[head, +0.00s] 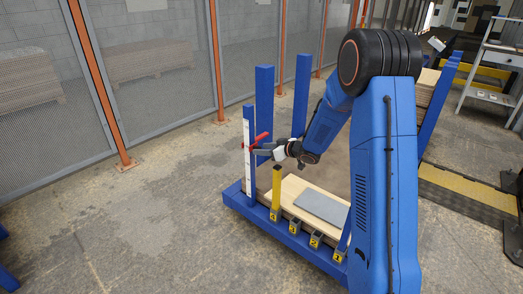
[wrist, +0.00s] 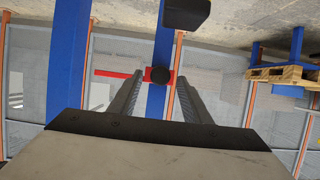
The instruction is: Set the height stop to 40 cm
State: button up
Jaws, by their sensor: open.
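In the head view the red stop (head: 262,136) sits on the upper part of the post. In the wrist view a red pointer arm (wrist: 112,73) reaches left from it. My gripper (head: 264,150) is at the post, beside the stop. In the wrist view its open fingers (wrist: 159,82) lie on either side of the knob, with nothing gripped. The scale numbers are too small to read.
The post stands at the corner of a blue frame (head: 290,244). A yellow post (head: 276,190) stands nearby, with several yellow-tagged brackets along the front edge. A grey board (head: 321,207) lies on a wooden one inside.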

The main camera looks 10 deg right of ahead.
jog(key=shift+w+a+f, duration=0.3)
jog(key=shift+w+a, duration=0.1)
jog(key=shift+w, duration=0.15)
jog(key=shift+c, duration=0.2)
grip_shut()
notch_tip(320, 180, down, 4)
jog(key=shift+f, duration=0.15)
jog(key=shift+o, duration=0.2)
grip_release()
